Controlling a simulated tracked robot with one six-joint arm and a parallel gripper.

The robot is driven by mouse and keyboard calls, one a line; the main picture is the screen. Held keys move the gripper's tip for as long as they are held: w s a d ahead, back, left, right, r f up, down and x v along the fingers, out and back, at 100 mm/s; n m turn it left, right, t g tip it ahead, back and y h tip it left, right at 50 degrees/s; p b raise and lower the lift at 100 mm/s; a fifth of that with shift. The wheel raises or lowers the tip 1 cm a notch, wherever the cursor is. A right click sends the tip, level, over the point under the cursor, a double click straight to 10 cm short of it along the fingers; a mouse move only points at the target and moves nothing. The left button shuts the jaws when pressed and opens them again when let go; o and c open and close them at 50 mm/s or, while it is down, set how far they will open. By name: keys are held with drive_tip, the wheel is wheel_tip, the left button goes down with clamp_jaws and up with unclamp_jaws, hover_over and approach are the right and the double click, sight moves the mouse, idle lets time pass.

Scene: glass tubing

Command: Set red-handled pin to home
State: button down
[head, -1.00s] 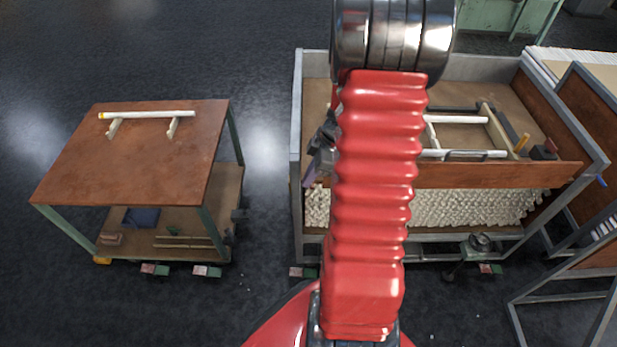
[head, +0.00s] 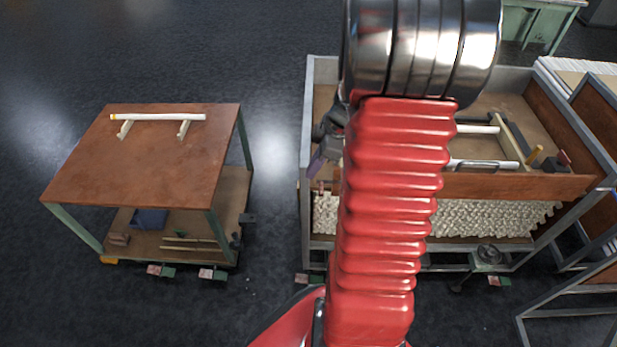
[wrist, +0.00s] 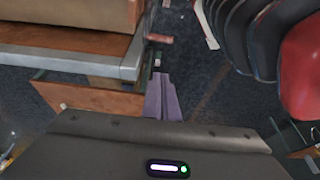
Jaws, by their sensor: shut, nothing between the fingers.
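My gripper (wrist: 162,98) shows in the wrist view as two purple fingers, shut together and empty. In the head view its purple fingertips (head: 316,163) show left of my red arm, over the left end of the grey-framed cart. A small dull-red handle (wrist: 158,38), likely the red-handled pin, lies just beyond the fingertips in the wrist view, apart from them, beside the cart frame's corner. In the head view a small reddish piece (head: 321,187) below the fingertips looks like the same handle. How far the pin is seated cannot be told.
The grey-framed cart (head: 304,110) holds white tubes (head: 480,164) and a shelf of pale packing (head: 480,218). A brown-topped table (head: 150,165) with one white tube (head: 158,117) stands at left. Dark open floor (head: 270,130) lies between them.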

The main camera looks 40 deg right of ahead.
drive_tip(key=v, duration=0.3)
drive_tip(key=shift+r, duration=0.2)
idle(0.5)
drive_tip(key=s+a+r+m+t+h, duration=0.1)
drive_tip(key=s+a+r+m, duration=0.2)
drive_tip(key=a+r, duration=0.2)
drive_tip(key=s+a+r+m+t+h, duration=0.1)
drive_tip(key=a+r, duration=0.4)
drive_tip(key=a, duration=0.7)
drive_tip(key=s+a+r+m+h, duration=0.1)
drive_tip(key=s+a+r+m, duration=0.3)
drive_tip(key=a, duration=0.5)
drive_tip(key=shift+s+r+m+t, duration=0.4)
drive_tip(key=shift+r+m, duration=0.3)
drive_tip(key=shift+r, duration=0.15)
